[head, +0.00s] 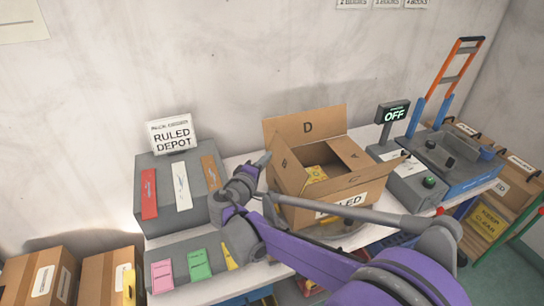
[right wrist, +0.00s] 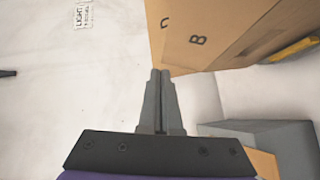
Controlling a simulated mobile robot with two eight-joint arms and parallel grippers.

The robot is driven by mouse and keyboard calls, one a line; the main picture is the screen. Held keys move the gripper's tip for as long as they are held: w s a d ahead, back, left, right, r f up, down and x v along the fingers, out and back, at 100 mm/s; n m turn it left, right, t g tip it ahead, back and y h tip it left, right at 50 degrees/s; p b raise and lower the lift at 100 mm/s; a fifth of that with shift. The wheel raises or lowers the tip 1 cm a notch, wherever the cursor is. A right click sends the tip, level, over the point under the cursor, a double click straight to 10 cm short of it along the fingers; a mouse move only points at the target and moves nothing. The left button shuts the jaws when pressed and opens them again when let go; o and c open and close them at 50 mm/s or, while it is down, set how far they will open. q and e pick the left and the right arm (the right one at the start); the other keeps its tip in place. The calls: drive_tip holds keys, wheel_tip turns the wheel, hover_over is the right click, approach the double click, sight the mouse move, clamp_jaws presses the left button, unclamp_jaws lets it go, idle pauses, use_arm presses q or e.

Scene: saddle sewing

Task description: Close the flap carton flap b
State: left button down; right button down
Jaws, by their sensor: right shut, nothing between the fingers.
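The open carton (head: 330,212) stands on the table, with flaps marked A, B, C and D. Flap B (head: 284,163) is on the carton's left side and is not folded over the opening. Flap D (head: 307,127) stands up at the back, flap A (head: 352,153) is on the right, and flap C (head: 355,181) is at the front. My right gripper (head: 264,159) is shut and empty just left of flap B. In the right wrist view its fingertips (right wrist: 160,73) are close to the lower edge of the cardboard lettered B (right wrist: 205,35); contact is unclear. My left gripper is out of view.
A grey sloped stand (head: 152,163) with red, white and brown strips is to the left, under a "RULED DEPOT" sign (head: 172,135). A device with an "OFF" display (head: 394,112) and a blue tray (head: 452,165) are to the right. Yellow items (head: 316,173) lie inside the carton.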

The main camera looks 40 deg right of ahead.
drive_tip(key=s+d+v, duration=0.1)
drive_tip(key=v, duration=0.4)
drive_tip(key=m+y, duration=0.1)
approach(289, 149)
drive_tip(key=w+d, duration=0.3)
drive_tip(key=w, duration=0.1)
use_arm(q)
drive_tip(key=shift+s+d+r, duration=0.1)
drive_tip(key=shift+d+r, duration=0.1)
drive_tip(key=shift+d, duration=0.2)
use_arm(e)
drive_tip(key=shift+s+d+f, duration=0.35)
drive_tip(key=shift+d+f, duration=0.35)
drive_tip(key=shift+d, duration=0.2)
